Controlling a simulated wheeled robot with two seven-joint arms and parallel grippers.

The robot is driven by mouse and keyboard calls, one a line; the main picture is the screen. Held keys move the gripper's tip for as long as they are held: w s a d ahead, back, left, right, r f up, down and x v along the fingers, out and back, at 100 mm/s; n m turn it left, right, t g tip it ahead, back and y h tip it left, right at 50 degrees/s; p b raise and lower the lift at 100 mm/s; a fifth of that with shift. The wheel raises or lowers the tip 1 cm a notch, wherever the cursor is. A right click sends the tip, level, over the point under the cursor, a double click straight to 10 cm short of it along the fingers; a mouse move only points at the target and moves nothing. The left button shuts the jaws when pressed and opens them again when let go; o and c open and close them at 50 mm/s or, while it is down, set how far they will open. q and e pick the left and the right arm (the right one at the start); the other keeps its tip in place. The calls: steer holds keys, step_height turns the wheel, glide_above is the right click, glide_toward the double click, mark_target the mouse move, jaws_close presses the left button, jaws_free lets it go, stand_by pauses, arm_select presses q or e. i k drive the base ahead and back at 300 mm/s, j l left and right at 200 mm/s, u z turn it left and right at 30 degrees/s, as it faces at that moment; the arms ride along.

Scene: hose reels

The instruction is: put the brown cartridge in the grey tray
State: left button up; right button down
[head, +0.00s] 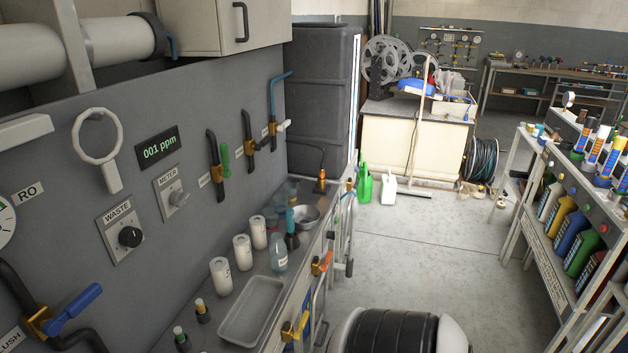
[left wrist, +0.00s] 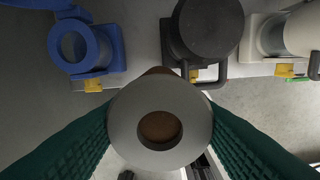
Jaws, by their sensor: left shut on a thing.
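The grey tray (head: 250,310) lies on the narrow counter along the left wall in the head view, and it looks empty. In the left wrist view my left gripper (left wrist: 160,128) is shut on the brown cartridge (left wrist: 159,127). I see the cartridge end-on: a pale grey ring faces the camera, with brown in its central hole and a brown edge behind its top. The green ribbed fingers press it from both sides. Neither gripper shows in the head view, and the right gripper is in no view.
White canisters (head: 220,277), a clear bottle (head: 278,257) and a metal bowl (head: 305,216) stand behind the tray. Small dark bottles (head: 181,338) stand to its left. In the left wrist view a blue ring-shaped fitting (left wrist: 80,45) and a black round housing (left wrist: 207,28) lie beyond the cartridge.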

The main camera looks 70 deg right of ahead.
mark_target(254, 311)
steer(key=k+z, duration=0.1)
steer(key=z, duration=0.85)
steer(key=k+z, duration=0.15)
steer(key=z, duration=0.3)
steer(key=i+z, duration=0.2)
steer(key=z, duration=0.25)
steer(key=i+j+z, duration=0.15)
steer(key=z, duration=0.25)
steer(key=i+j+z, duration=0.15)
steer(key=z, duration=0.3)
steer(key=i, duration=0.1)
